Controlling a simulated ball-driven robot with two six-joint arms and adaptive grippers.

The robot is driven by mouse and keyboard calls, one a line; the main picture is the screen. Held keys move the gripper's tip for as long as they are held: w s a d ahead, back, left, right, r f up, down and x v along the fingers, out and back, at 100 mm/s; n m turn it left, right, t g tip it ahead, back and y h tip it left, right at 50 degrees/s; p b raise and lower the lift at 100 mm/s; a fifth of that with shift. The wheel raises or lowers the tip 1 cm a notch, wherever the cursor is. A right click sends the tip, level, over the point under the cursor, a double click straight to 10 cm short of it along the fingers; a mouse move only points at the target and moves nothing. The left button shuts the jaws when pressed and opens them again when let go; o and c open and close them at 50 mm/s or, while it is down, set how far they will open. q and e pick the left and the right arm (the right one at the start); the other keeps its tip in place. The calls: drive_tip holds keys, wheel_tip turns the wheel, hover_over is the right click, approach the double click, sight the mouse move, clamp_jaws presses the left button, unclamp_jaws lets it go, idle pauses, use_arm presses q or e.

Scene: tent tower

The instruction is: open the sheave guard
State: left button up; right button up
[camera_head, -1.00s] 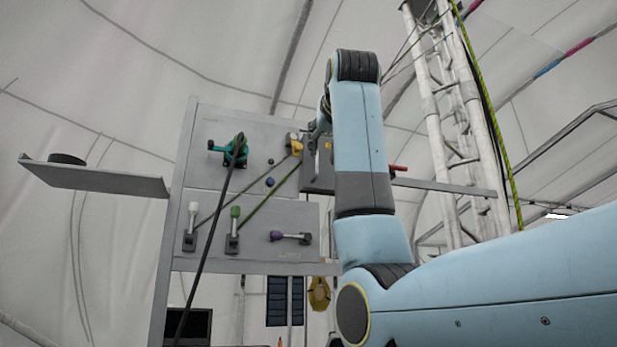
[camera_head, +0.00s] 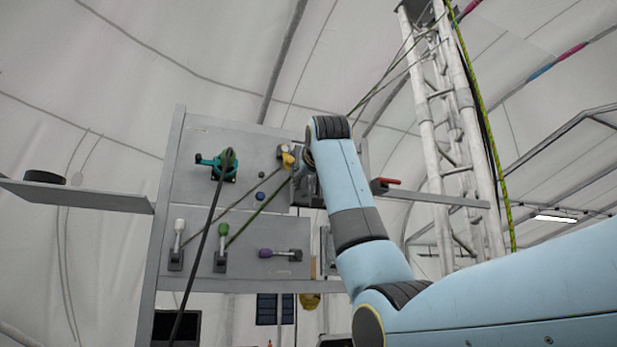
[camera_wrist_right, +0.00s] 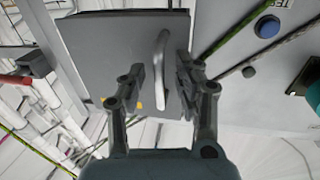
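The sheave guard is a flat grey plate (camera_wrist_right: 105,50) with a curved silver handle (camera_wrist_right: 161,70), filling the upper middle of the right wrist view. My right gripper (camera_wrist_right: 160,75) is open, with one finger on each side of the handle. Gaps show between fingers and handle, and I cannot tell whether either touches it. In the head view the guard (camera_head: 302,192) is mostly hidden behind my right arm at the panel's right part, and the right gripper is hardly visible there. My left gripper is in neither view.
The grey panel (camera_head: 190,190) carries a teal device (camera_head: 217,165) with a dark rope, a yellow device (camera_head: 287,157), and white, green and purple-handled levers (camera_head: 280,254). A shelf (camera_head: 90,197) juts out left, another right with a red object (camera_head: 384,184). A truss (camera_head: 470,150) stands behind.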

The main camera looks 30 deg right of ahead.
clamp_jaws()
drive_tip(key=shift+s, duration=0.1)
idle(0.3)
